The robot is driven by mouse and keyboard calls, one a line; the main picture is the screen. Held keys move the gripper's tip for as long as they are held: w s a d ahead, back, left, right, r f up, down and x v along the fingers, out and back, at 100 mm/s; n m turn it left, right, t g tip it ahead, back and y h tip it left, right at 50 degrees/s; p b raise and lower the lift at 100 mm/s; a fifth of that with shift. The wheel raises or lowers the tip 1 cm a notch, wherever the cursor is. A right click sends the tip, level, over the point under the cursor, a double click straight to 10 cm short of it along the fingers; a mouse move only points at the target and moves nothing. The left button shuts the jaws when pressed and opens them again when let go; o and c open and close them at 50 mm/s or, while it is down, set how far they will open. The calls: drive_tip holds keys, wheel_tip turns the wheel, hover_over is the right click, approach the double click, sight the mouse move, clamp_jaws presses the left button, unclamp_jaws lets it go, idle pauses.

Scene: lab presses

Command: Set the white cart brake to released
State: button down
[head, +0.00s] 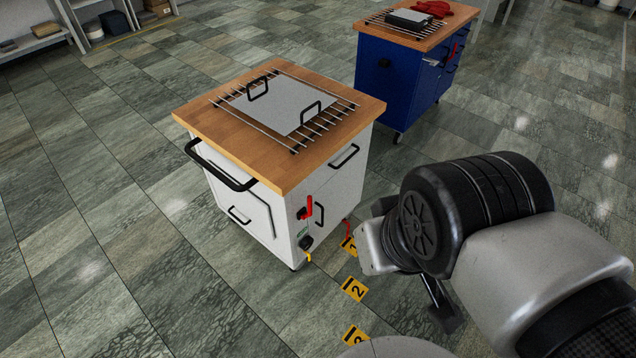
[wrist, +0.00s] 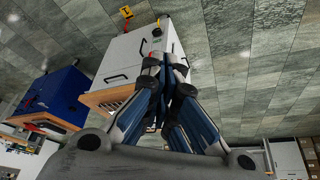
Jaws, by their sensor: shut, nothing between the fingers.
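The white cart (head: 245,215) stands in the middle of the head view, with a wooden top. A red lever (head: 309,207) on a dark mount points up on its right-hand side panel. I take it for the brake lever, but its setting is too small to read. The white cart also shows upside down in the wrist view (wrist: 122,58). There my gripper (wrist: 176,62) is shut and empty, its fingertips overlapping the cart in the picture. I cannot tell contact. In the head view my arm is right of the cart and the fingertips are not clear.
A wire rack and grey plate with black handles (head: 283,104) lie on the cart top. A black plug-like part with a yellow tail (head: 306,246) sits below the lever. Numbered yellow floor markers (head: 354,289) lie nearby. A blue cart (head: 395,80) stands behind. Floor at left is clear.

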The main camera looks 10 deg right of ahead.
drive_tip(key=w+d+f+n+t+h+p, duration=0.1)
drive_tip(key=w+d, duration=0.2)
drive_tip(key=w, duration=0.8)
drive_tip(key=w+d+f+t+p, duration=0.1)
drive_tip(key=w+d, duration=0.3)
drive_tip(key=w, duration=0.6)
drive_tip(key=w+d+f+n+t+h+p, duration=0.1)
drive_tip(key=w+d+f+t, duration=0.15)
drive_tip(key=w, duration=0.85)
drive_tip(key=w+f+n+y+p, duration=0.1)
drive_tip(key=w+f+n+y, duration=0.15)
drive_tip(key=w+f, duration=0.95)
drive_tip(key=s+a+f+y, duration=0.2)
drive_tip(key=f, duration=0.6)
drive_tip(key=s+a+f+y+p, duration=0.1)
drive_tip(key=s+a+f+y, duration=0.1)
drive_tip(key=f, duration=0.6)
drive_tip(key=shift+a+f+n+y, duration=0.15)
drive_tip(key=shift+a+n+y, duration=0.2)
drive_tip(key=shift+y, duration=0.2)
drive_tip(key=shift+w, duration=0.1)
